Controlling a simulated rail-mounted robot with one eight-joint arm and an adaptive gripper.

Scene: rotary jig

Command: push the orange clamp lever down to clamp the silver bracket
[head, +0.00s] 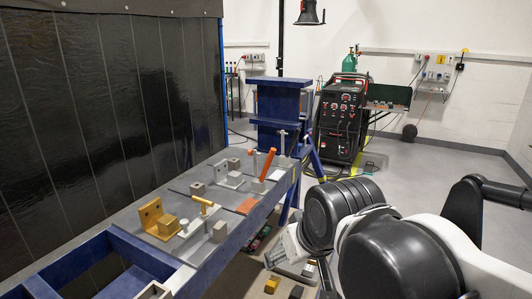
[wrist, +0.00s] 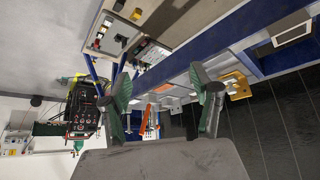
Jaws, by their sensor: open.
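The orange clamp lever (head: 267,164) stands raised and tilted on the far jig station in the head view. In the wrist view the orange lever (wrist: 146,118) shows between my gripper's fingers, farther off.
The blue bench frame (head: 120,253) runs along a black curtain (head: 95,110). A low shelf with small blocks (head: 296,270) lies below. A welding machine (head: 341,118) stands behind.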

